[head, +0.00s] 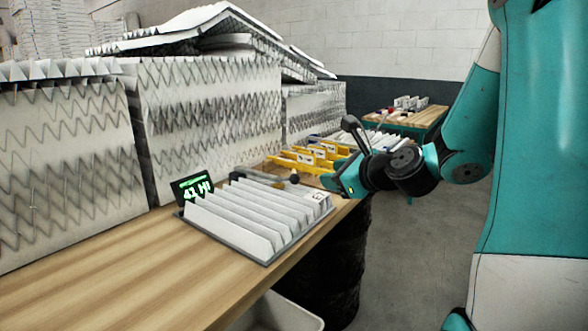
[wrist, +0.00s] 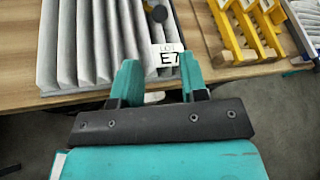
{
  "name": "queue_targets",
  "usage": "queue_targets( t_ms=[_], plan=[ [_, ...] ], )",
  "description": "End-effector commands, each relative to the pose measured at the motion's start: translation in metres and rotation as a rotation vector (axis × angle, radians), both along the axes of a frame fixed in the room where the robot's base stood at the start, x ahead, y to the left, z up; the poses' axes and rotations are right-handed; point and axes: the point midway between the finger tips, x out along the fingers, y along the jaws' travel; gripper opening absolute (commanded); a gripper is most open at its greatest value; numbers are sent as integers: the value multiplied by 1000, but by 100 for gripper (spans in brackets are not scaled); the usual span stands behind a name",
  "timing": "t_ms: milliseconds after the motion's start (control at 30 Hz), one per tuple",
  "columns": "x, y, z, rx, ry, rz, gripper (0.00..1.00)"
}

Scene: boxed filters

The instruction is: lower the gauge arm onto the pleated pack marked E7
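The white pleated pack (head: 255,212) lies on a grey tray on the bench, its folds upright. In the wrist view the pack (wrist: 85,45) fills the upper left, and its label (wrist: 169,57) reads E7. A small display (head: 192,188) behind the pack shows green characters like "41 HI". The gauge arm (head: 265,177) is a dark bar with a round knob near the pack's far edge; its knob end also shows in the wrist view (wrist: 157,12). I cannot tell if it touches the pack. My gripper (head: 334,178) is open and empty beside the label corner; its fingers show in the wrist view (wrist: 160,72).
Yellow racks (head: 308,157) stand on the bench beyond the pack, close to my gripper. Tall stacks of pleated filters (head: 205,115) line the bench's back. The wooden bench (head: 110,275) is bare at the front left. A white bin (head: 280,313) is below the edge.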

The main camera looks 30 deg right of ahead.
Motion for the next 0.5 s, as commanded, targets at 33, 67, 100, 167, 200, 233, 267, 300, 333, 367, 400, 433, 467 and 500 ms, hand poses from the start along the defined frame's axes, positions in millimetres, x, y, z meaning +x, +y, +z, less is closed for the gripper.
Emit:
queue_targets(
  t_ms=[33,67,100,167,200,233,267,300,333,367,400,433,467,500],
  plan=[
    [2,1,6,7,6,0,40],
    [3,1,6,8,6,-1,40],
    [5,1,5,8,7,-1,40],
    [7,2,3,6,10,-4,40],
    [8,2,2,5,12,-6,40],
    [9,3,1,4,13,-8,40],
    [9,3,0,3,16,-12,40],
    [10,3,-1,2,21,-15,40],
    [16,3,-5,0,17,-13,40],
    [21,4,-7,-1,17,-10,40],
    [27,4,-9,-2,16,-11,40],
    [31,4,-11,-1,17,-10,40],
    [36,5,-13,-3,17,-10,40],
    [43,6,-17,-5,16,-10,40]
  ],
)
